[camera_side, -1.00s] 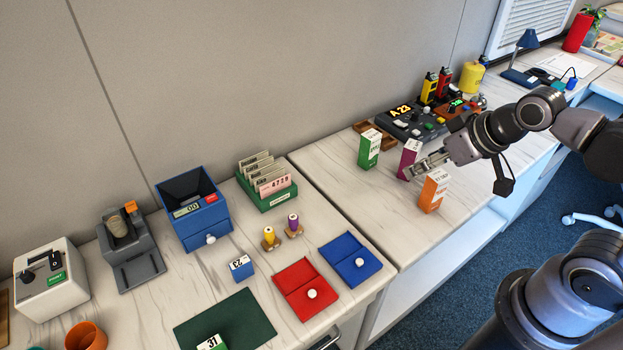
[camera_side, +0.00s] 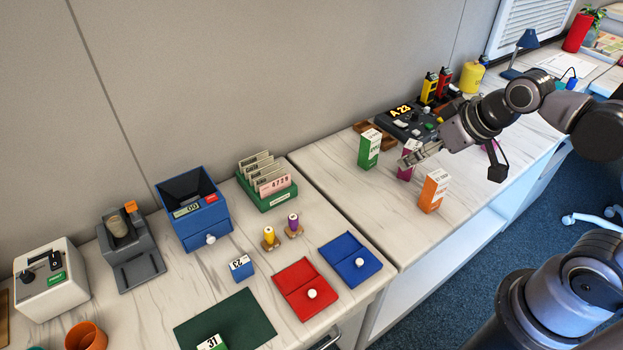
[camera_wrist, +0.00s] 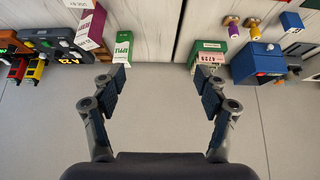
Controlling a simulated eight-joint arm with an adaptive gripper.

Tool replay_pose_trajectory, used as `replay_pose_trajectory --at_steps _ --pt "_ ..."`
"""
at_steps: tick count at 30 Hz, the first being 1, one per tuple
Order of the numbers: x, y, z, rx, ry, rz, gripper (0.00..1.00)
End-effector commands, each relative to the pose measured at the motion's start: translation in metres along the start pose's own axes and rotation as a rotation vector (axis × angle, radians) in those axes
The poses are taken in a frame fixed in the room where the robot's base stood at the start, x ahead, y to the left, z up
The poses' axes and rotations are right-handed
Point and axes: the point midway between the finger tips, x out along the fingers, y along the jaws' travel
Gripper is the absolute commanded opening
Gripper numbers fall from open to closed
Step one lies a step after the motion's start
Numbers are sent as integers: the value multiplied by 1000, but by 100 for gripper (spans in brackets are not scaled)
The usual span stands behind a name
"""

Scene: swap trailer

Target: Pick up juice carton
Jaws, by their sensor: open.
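Three juice cartons stand upright on the right-hand counter: a green carton (camera_side: 369,150), a purple carton (camera_side: 404,173) and an orange carton (camera_side: 433,191). My gripper (camera_side: 403,161) is open and empty. In the side view its fingers cross in front of the purple carton and hide its middle. In the wrist view my gripper (camera_wrist: 160,76) points between the counters, with the green carton (camera_wrist: 123,48) just beyond the left fingertip and the purple carton (camera_wrist: 92,28) further left. Contact with a carton cannot be told.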

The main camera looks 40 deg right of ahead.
Motion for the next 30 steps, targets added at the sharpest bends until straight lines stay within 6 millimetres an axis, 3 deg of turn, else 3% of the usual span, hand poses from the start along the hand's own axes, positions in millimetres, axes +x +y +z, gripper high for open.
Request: replay_pose_trajectory --at_steps 8,18,24,30 --pt "25 26 -59 -17 -69 3 74" --pt "86 71 -113 -43 -149 -14 74" --pt "127 98 -128 -57 -185 -31 74" --pt "148 111 -132 -65 -202 -42 74"
